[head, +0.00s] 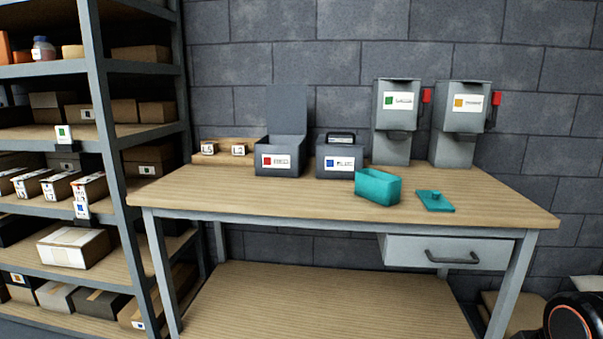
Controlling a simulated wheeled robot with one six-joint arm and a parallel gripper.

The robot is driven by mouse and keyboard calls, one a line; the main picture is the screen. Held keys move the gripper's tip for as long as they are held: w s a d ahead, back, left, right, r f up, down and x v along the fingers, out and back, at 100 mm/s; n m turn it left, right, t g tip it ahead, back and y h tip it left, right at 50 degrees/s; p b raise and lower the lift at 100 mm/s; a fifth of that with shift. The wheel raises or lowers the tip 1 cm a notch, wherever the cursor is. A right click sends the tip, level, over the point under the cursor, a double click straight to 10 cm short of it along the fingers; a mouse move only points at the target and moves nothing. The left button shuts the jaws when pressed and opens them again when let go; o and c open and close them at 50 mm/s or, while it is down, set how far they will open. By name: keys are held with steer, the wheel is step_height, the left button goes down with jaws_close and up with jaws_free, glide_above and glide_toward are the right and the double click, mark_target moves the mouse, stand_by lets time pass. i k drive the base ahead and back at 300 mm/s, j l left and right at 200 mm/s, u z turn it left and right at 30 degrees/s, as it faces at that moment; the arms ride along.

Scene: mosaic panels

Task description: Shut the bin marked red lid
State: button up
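The bin marked red (279,163) is a grey box on the workbench, left of its middle, with a red square on its front label. Its grey lid (286,108) stands upright at the back, so the bin is open. The inside is mostly hidden by the front wall. My gripper is not in view; only a dark rounded part with an orange-red ring, likely of my arm, shows at the lower right corner.
A grey bin marked blue (338,160), closed with a black handle on top, stands right beside it. A teal open box (377,188) and teal lid (436,202) lie further right. Two grey dispensers (396,145) stand behind. A loaded shelf (100,80) is at left.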

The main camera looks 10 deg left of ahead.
mark_target(286, 104)
steer(key=i+l+u, duration=0.15)
steer(key=l+u, duration=0.15)
steer(key=i+l+u, duration=0.1)
steer(key=l+u, duration=0.55)
steer(key=l, duration=0.15)
steer(key=i+j, duration=0.15)
steer(key=j, duration=0.25)
steer(key=i+j, duration=0.1)
steer(key=j, duration=0.3)
steer(key=i+j, duration=0.15)
steer(key=j, duration=0.2)
steer(key=i+j, duration=0.15)
steer(key=j, duration=0.25)
steer(key=i+j, duration=0.1)
steer(key=j, duration=0.3)
